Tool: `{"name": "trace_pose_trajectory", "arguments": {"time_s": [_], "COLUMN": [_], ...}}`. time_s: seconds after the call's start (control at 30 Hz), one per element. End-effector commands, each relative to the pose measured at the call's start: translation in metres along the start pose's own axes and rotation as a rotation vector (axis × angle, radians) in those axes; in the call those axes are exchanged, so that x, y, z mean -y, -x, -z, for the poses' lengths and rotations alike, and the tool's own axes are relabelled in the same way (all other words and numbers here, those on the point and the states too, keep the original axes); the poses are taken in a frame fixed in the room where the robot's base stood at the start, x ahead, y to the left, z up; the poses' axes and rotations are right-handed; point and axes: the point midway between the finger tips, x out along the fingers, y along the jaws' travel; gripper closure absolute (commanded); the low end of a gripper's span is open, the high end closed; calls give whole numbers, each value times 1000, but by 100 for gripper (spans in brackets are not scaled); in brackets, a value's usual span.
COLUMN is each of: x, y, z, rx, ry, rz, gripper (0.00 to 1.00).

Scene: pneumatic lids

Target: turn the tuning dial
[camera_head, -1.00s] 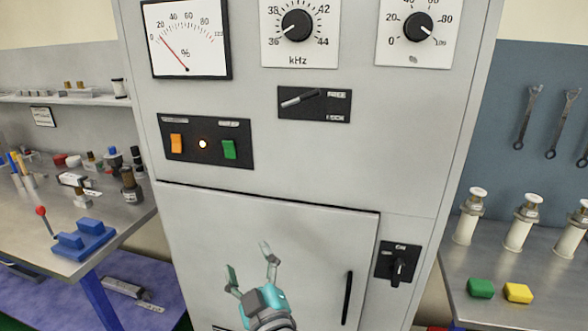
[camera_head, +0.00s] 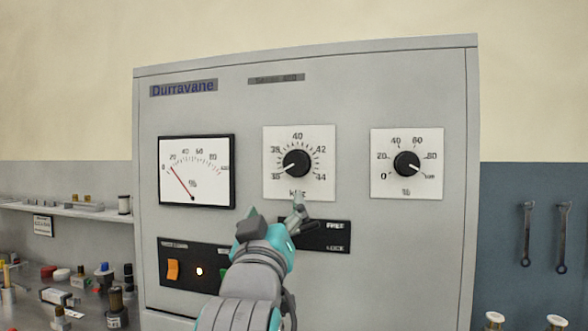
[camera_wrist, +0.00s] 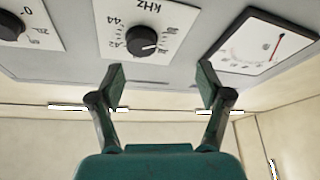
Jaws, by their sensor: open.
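The tuning dial (camera_head: 296,163) is a round black knob on a white square plate marked in kHz, 36 to 44, on the grey cabinet front (camera_head: 340,270). Its white pointer line is toward the 36 end. In the wrist view, which looks upside down, the dial (camera_wrist: 141,40) lies beyond my fingertips, above the gap between them. My gripper (camera_head: 276,210) is open and empty, just below the dial plate in the head view and apart from the dial. It also shows in the wrist view (camera_wrist: 161,84). The FREE/LOCK switch plate (camera_head: 328,236) is partly hidden by my gripper.
A percent meter (camera_head: 197,171) is left of the tuning dial, and a second black dial (camera_head: 406,163) is to its right. A switch panel with an orange rocker (camera_head: 172,270) is below the meter, partly behind my arm. Wrenches (camera_head: 528,235) hang at the right.

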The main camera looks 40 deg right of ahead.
Motion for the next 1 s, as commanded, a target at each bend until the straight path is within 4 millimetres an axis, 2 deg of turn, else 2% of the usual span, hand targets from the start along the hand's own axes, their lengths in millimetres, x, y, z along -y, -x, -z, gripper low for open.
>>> {"name": "trace_pose_trajectory", "arguments": {"time_s": [0.03,0.13,0.37,0.8,1.0], "x": [-9,-21,-28,-32,-32], "y": [-3,-5,-14,-85,-107], "z": [10,20,26,24,23], "rx": [2,13,21,20,19], "ry": [-13,-26,-33,-32,-32], "rz": [-16,-38,-51,-51,-49], "gripper": [23,23,23,23,23]}}
